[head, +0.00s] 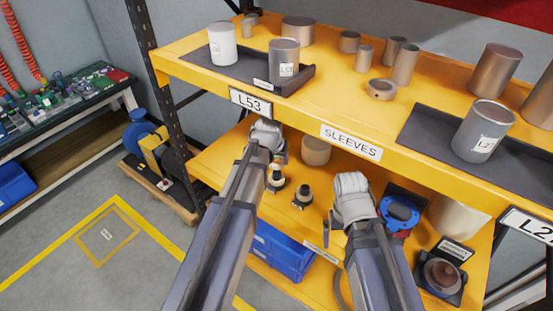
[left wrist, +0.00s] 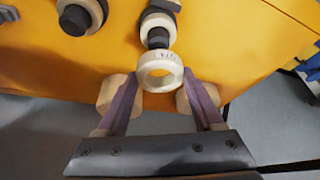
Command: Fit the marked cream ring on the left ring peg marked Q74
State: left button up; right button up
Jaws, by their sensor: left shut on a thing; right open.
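In the left wrist view, a cream ring (left wrist: 160,72) with dark marks on its rim sits between the fingertips of my left gripper (left wrist: 155,92), which is shut on it. Just beyond the ring is a dark peg (left wrist: 157,39) with a pale collar. The ring appears close to this peg; I cannot tell whether they touch. A second dark peg (left wrist: 74,20) with a pale collar stands to the left. In the head view the pegs (head: 275,184) and (head: 303,197) stand on the lower shelf. No Q74 label is readable. My right gripper (head: 349,190) is open, its fingers mostly hidden.
The upper yellow shelf (head: 335,108) carries several metal sleeves and overhangs the lower shelf. A blue-and-black device (head: 399,212) stands right of my right gripper. A blue bin (head: 281,252) is below the lower shelf. Open floor lies to the left.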

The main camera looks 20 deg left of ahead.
aim_at(276, 173)
pick_arm(q)
jog(key=shift+f, duration=0.15)
jog(key=shift+f+b, duration=1.3)
jog(key=shift+b, duration=0.15)
jog(key=shift+f+b, duration=0.4)
jog(key=shift+f, duration=0.05)
jog(key=o, duration=1.4)
jog(key=shift+r, duration=0.1)
notch_tip(276, 173, up, 7)
jog(key=p, duration=0.7)
